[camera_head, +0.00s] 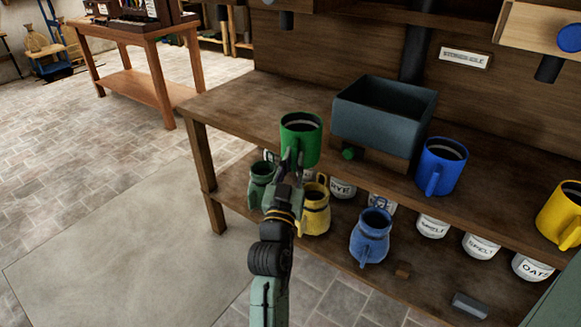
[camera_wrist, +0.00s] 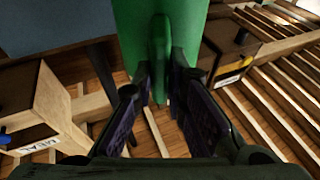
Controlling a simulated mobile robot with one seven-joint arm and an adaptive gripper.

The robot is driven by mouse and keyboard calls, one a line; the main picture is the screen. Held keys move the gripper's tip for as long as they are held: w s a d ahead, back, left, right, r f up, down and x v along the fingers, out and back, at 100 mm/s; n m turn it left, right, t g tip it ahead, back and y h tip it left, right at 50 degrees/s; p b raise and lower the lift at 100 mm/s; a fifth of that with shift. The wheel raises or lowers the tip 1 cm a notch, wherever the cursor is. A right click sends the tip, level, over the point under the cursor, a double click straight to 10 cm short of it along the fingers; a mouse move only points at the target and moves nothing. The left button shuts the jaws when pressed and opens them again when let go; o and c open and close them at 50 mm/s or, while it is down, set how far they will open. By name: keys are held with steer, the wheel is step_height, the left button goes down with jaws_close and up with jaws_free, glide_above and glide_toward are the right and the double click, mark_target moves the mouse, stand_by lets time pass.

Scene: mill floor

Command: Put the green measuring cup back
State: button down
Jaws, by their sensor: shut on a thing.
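The green measuring cup (camera_head: 301,144) is upright at the left part of the workbench, by its front edge in the head view. My gripper (camera_head: 291,166) is shut on its handle from the front. In the wrist view the cup's green wall (camera_wrist: 200,25) fills the top middle, and its handle (camera_wrist: 159,55) sits between the two fingers of my gripper (camera_wrist: 162,98). I cannot tell whether the cup's base touches the bench top. A blue cup (camera_head: 442,168) and a yellow cup (camera_head: 562,215) stand on the bench to the right.
A dark grey hopper box (camera_head: 385,112) stands on the workbench (camera_head: 235,98), close right of the green cup. The lower shelf holds green (camera_head: 261,186), yellow (camera_head: 315,212) and blue (camera_head: 371,238) jugs and several labelled white containers (camera_head: 481,246). Bench top is bare left of the cup.

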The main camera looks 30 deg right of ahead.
steer(key=shift+w+d+f+p, duration=0.15)
steer(key=shift+w+d+p, duration=0.35)
steer(key=shift+w+d, duration=1.25)
steer(key=shift+w+d+f+b, duration=0.45)
steer(key=shift+w+d, duration=0.8)
steer(key=shift+w, duration=0.05)
steer(key=shift+w+d+f+b, duration=0.4)
steer(key=shift+w+d+f, duration=0.1)
steer(key=shift+w+d, duration=0.8)
steer(key=shift+w+d+f+b, duration=0.45)
steer(key=shift+w+d, duration=0.8)
steer(key=c, duration=1.5)
jaws_free()
steer(key=shift+c, duration=0.2)
